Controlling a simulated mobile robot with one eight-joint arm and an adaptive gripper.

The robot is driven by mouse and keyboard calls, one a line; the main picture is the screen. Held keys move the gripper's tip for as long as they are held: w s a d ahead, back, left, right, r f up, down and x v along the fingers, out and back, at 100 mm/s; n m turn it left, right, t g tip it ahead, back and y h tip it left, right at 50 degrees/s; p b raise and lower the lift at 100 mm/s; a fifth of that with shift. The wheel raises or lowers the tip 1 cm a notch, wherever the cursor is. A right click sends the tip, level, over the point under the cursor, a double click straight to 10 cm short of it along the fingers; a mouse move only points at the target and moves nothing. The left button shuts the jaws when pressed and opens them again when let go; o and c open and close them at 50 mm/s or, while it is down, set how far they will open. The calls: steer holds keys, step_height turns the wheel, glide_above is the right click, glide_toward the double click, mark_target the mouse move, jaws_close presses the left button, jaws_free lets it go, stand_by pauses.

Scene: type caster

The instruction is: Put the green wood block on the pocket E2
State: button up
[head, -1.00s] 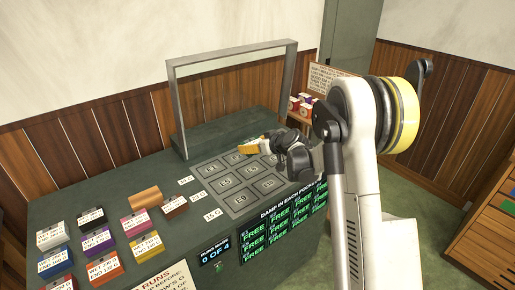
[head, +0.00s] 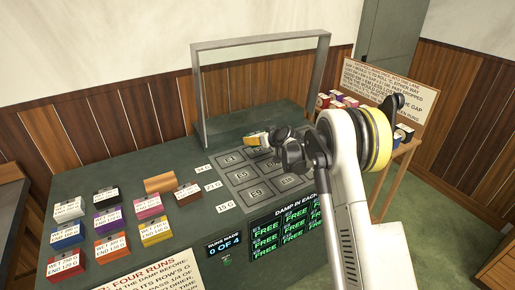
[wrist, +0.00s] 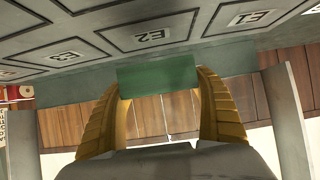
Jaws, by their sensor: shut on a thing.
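The green wood block (wrist: 158,76) is between the yellow fingers of my gripper (wrist: 160,85) in the wrist view, and the gripper is shut on it. The wrist view is upside down. Pocket E2 (wrist: 150,36) is a grey framed square whose label is just beyond the block there, with E1 (wrist: 253,17) and E3 (wrist: 68,55) on either side. The block's height above the pockets is hard to judge. In the head view my gripper (head: 262,139) is at the back of the pocket grid, in front of the metal frame, and the block is mostly hidden.
A grey metal arch (head: 200,100) stands behind the grid. Several labelled coloured blocks, such as a purple one (head: 108,221), and an orange-brown block (head: 160,183) are at the left of the table. A side table (head: 398,155) with small boxes is at the right.

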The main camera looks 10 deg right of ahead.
mark_target(258, 150)
steer(key=shift+f+b, duration=0.8)
steer(key=shift+f, duration=1.1)
steer(key=shift+f, duration=0.25)
steer(key=o, duration=1.3)
steer(key=shift+r, duration=0.1)
